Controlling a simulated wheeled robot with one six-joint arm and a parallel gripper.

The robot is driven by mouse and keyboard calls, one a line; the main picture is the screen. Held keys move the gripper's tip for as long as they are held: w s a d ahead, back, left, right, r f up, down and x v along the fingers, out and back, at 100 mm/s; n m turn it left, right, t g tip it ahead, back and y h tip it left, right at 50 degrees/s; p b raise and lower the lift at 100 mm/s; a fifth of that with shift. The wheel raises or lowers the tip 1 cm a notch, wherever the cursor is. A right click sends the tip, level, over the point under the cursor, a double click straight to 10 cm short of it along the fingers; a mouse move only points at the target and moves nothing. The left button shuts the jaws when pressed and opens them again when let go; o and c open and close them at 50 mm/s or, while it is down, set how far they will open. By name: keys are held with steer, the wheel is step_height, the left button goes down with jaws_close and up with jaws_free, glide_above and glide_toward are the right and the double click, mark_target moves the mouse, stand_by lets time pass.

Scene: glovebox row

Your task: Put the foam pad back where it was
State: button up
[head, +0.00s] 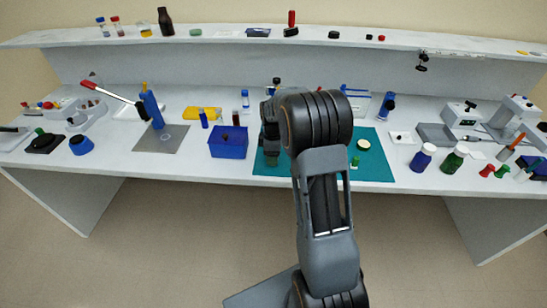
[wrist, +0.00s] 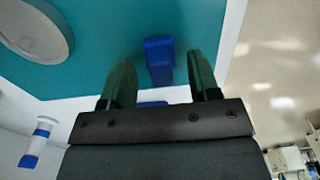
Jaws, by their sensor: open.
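My gripper (wrist: 160,68) is open, its two dark green fingers apart in the wrist view. A small blue block-like thing (wrist: 158,48) shows between and beyond the fingertips, over the teal mat (wrist: 110,32). I cannot tell whether it touches a finger or whether it is the foam pad. In the head view my gripper (head: 270,140) is over the left part of the teal mat (head: 375,168), and my arm hides much of the mat. No thing can be surely named as the foam pad.
A blue bin (head: 229,143) stands left of the mat. A pale round thing (head: 363,144) lies on the mat's right part. Blue and green bottles (head: 423,157) stand farther right. A shelf (head: 220,37) with small items runs along the back.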

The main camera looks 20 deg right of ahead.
step_height(320, 180, up, 9)
steer(key=shift+r, duration=0.1)
steer(key=s+a+r+m+t, duration=0.2)
steer(key=s+a+r+m, duration=0.4)
steer(key=s, duration=0.4)
steer(key=s+a+f+m, duration=0.1)
steer(key=s+a+m, duration=0.1)
steer(key=s, duration=0.4)
steer(key=s+a+f+m+t, duration=0.1)
steer(key=s+a+f+m, duration=0.1)
steer(key=s, duration=0.4)
steer(key=shift+a+m+t, duration=0.3)
steer(key=shift+a+m, duration=0.15)
steer(key=shift+m, duration=0.65)
